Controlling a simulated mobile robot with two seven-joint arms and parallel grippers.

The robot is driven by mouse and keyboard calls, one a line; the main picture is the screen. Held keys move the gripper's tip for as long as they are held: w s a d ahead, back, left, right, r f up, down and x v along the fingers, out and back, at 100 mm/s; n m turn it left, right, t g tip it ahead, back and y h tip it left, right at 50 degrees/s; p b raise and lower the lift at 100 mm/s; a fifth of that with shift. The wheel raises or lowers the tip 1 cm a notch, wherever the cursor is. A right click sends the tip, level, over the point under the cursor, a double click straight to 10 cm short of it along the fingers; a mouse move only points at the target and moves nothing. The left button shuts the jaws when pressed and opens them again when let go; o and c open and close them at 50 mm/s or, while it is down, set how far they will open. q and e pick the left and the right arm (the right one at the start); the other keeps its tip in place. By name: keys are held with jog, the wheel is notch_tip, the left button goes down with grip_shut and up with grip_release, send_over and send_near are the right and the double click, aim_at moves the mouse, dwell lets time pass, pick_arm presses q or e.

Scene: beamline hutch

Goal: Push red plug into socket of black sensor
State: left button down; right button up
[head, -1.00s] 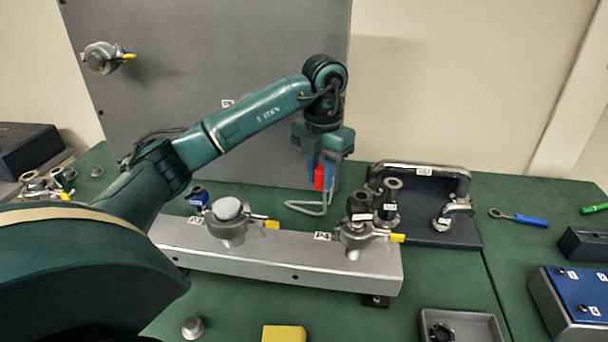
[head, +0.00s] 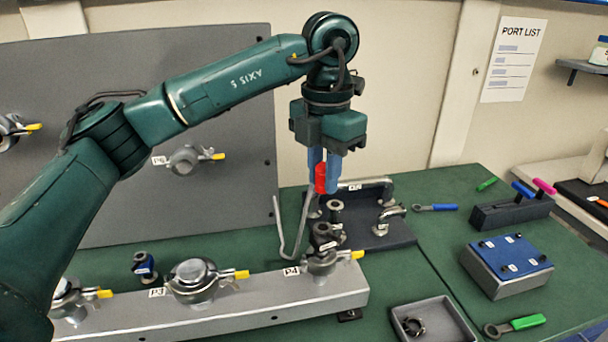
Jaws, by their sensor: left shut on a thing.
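My left gripper (head: 325,172) hangs down with its blue fingers shut on a red plug (head: 320,179). A bent grey cable (head: 282,240) hangs from the plug. A black sensor (head: 323,236) stands upright on the port labelled P4 (head: 320,263). The plug is above the sensor in the picture and appears apart from it; the exact gap in depth I cannot tell. The sensor's socket is too small to make out. My right gripper is not in view.
The silver rail (head: 245,310) carries several clamped ports. A dark plate (head: 388,236) with a metal handle lies behind P4. A grey tray (head: 455,318) with a black ring is front right. A blue-topped box (head: 508,262) stands further right. Green bench is free between them.

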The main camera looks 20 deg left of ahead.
aim_at(323, 227)
pick_arm(q)
jog(key=shift+s+d+r, duration=0.15)
jog(key=shift+s+r, duration=0.05)
jog(key=shift+r, duration=0.05)
jog(key=shift+f, duration=1.2)
notch_tip(323, 227, down, 3)
jog(key=shift+r+b, duration=0.1)
jog(key=shift+b, duration=0.95)
jog(key=shift+f+b, duration=0.35)
jog(key=shift+f, duration=0.45)
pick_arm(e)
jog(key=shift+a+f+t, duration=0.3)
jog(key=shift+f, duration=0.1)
pick_arm(q)
jog(key=shift+f+b, duration=0.6)
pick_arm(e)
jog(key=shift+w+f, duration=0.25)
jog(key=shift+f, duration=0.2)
